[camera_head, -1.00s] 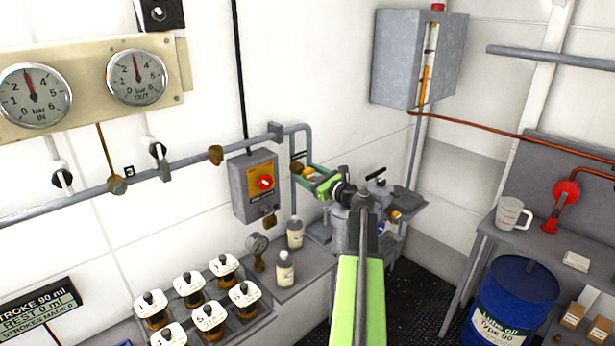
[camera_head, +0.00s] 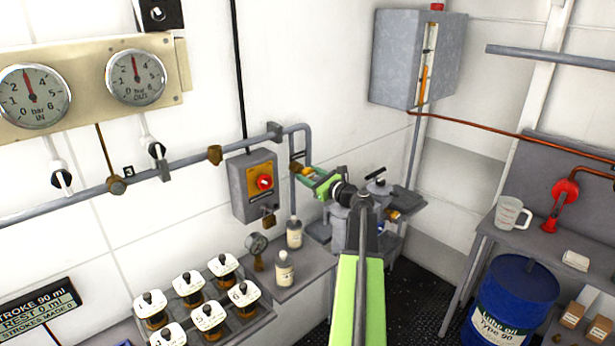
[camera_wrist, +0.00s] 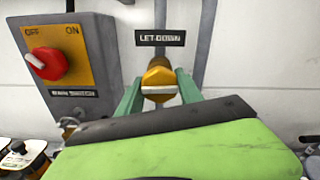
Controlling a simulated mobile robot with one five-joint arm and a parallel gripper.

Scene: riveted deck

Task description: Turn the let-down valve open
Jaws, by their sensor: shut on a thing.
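The let-down valve (camera_wrist: 157,76) is a brass-yellow knob with a pale band across its front, under a black LET-DOWN label (camera_wrist: 160,38) in the wrist view. The band lies close to level. My gripper (camera_wrist: 158,90) has one green finger on each side of the knob and is shut on it.
A main switch box (camera_head: 252,187) with a red knob stands close left of the gripper. Bottles (camera_head: 285,268), a small gauge (camera_head: 257,245) and several white-capped jars (camera_head: 210,317) stand below. A grey cabinet (camera_head: 417,60) hangs to the right.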

